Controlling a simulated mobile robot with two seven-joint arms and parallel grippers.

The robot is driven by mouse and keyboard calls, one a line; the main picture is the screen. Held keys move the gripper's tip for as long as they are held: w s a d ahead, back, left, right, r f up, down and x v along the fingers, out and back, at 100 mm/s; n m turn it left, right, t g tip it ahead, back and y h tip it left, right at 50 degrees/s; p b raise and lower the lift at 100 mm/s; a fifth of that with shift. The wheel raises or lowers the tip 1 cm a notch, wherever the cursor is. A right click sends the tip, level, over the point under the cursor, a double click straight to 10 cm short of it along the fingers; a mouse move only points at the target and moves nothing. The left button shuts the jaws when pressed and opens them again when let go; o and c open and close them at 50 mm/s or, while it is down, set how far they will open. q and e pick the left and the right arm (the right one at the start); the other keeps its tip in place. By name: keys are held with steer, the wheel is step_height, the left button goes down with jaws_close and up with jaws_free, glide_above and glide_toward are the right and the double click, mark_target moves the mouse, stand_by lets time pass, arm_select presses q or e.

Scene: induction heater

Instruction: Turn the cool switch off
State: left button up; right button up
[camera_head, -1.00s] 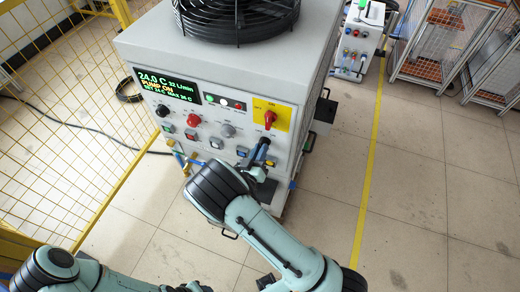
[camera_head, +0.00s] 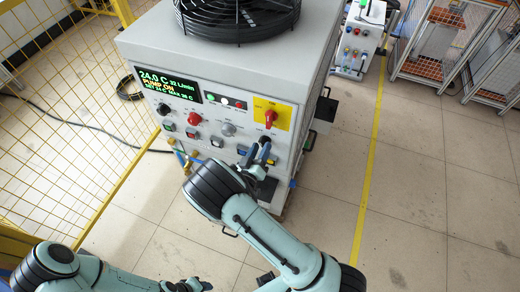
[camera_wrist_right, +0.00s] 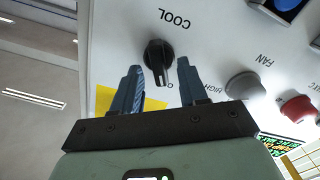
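The cool switch is a black rotary knob (camera_wrist_right: 159,55) on the machine's white front panel, beside the upside-down label COOL (camera_wrist_right: 175,18) in the wrist view. Its raised ridge runs roughly up and down in that view. In the head view the knob (camera_head: 264,140) sits below the red switch. My right gripper (camera_wrist_right: 159,66) is open, one finger on each side of the knob, with visible gaps. In the head view the right gripper (camera_head: 257,154) is at the panel's lower right. My left gripper (camera_head: 186,286) is barely visible at the bottom edge; its fingers are unclear.
A red switch on a yellow plate (camera_head: 283,117) lies just above the knob. The display (camera_head: 167,86) reads PUMP ON.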

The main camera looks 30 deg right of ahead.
steer(key=shift+s+a, duration=0.1)
arm_select(q)
steer(key=s+f+b, duration=0.2)
steer(key=f, duration=0.1)
arm_select(e)
steer(key=v, duration=1.3)
steer(key=shift+a, duration=0.1)
